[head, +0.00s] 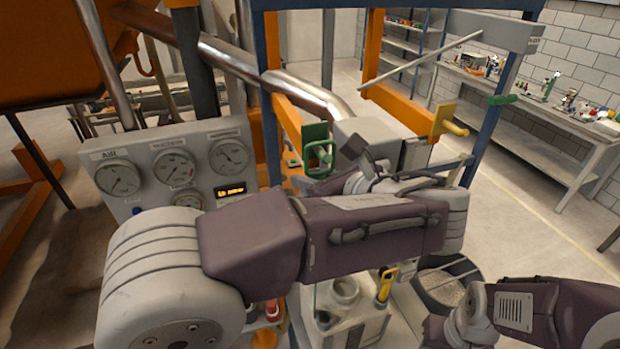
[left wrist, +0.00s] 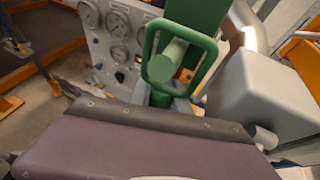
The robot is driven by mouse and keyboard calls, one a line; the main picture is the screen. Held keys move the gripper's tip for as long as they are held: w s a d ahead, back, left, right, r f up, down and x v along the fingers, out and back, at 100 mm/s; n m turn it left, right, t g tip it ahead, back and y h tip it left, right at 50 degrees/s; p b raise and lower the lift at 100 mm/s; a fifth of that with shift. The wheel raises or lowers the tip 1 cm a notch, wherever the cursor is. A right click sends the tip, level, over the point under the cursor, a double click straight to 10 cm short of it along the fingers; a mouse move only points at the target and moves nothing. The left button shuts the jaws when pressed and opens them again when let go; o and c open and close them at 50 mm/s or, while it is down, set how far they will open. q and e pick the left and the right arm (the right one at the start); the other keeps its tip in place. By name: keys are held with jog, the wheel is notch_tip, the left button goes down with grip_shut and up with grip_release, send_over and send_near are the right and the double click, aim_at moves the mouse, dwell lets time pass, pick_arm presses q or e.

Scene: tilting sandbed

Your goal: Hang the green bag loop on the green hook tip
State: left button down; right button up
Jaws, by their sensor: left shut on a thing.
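The green bag loop (head: 320,157) is raised in front of the green hook plate (head: 315,131) on the left orange beam. In the left wrist view the loop (left wrist: 148,50) frames the green hook peg (left wrist: 168,62), whose pale round tip faces the camera inside the opening. I cannot tell whether the tip passes through or only lines up behind the loop. My left gripper (head: 350,162) is shut on the loop's lower part; its fingers are mostly hidden. The bag below is hidden by my arm. My right arm shows at lower right, its gripper out of view.
A gauge panel (head: 174,165) stands close on the left. A yellow hook (head: 455,127) is on the right beam. A grey box (left wrist: 252,95) is right of the loop. A yellow loop (head: 387,284) and a dark bucket (head: 447,288) are below my left arm.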

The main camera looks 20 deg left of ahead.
pick_arm(q)
jog(key=c, duration=1.2)
grip_release()
jog(key=shift+s, duration=0.2)
jog(key=shift+o, duration=0.2)
jog(key=shift+w, duration=0.1)
